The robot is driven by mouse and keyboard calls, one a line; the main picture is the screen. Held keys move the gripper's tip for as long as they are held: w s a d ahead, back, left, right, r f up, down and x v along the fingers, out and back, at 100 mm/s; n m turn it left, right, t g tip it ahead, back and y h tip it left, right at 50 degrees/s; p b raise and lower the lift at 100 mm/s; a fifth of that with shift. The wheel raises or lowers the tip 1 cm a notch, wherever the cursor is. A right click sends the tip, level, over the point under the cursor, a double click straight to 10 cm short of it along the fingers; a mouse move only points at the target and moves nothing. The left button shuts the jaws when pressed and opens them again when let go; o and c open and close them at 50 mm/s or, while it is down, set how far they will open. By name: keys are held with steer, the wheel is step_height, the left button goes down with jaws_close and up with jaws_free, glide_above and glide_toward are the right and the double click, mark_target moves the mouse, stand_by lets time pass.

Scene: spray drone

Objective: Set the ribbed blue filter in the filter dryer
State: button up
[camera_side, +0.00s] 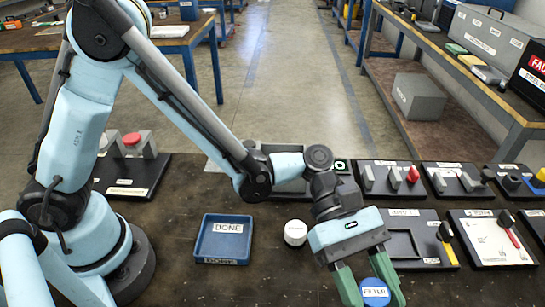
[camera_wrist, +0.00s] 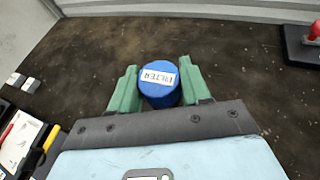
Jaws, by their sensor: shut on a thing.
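The blue filter (camera_side: 375,292), with a white label reading FILTER on its top, is between the two green fingers of my gripper (camera_side: 372,284), low in the side view. In the wrist view the filter (camera_wrist: 159,83) stands between the fingertips of my gripper (camera_wrist: 158,75), which are shut on its sides. Its ribs are not clear at this size. Whether its bottom touches the dark tabletop (camera_wrist: 235,75) cannot be told. I cannot pick out the filter dryer for certain; a dark panel with a square frame (camera_side: 402,243) lies just behind my gripper.
A blue tray labelled DONE (camera_side: 223,239) and a white round jar (camera_side: 295,232) stand left of my gripper. Panels with a red tool (camera_side: 510,232) and a yellow-handled tool (camera_side: 446,233) lie right. A stand with a red knob (camera_side: 132,139) is at the back left. Tabletop between is clear.

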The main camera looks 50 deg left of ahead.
steer(key=w+f, duration=0.1)
steer(key=w, duration=0.1)
steer(key=w+a+f, duration=0.1)
steer(key=w+f, duration=0.1)
steer(key=w, duration=0.1)
steer(key=w+a+f, duration=0.1)
steer(key=w+f, duration=0.1)
steer(key=w, duration=0.1)
steer(key=shift+f, duration=1.95)
steer(key=o, duration=1)
steer(key=shift+f, duration=0.1)
steer(key=shift+o, duration=0.2)
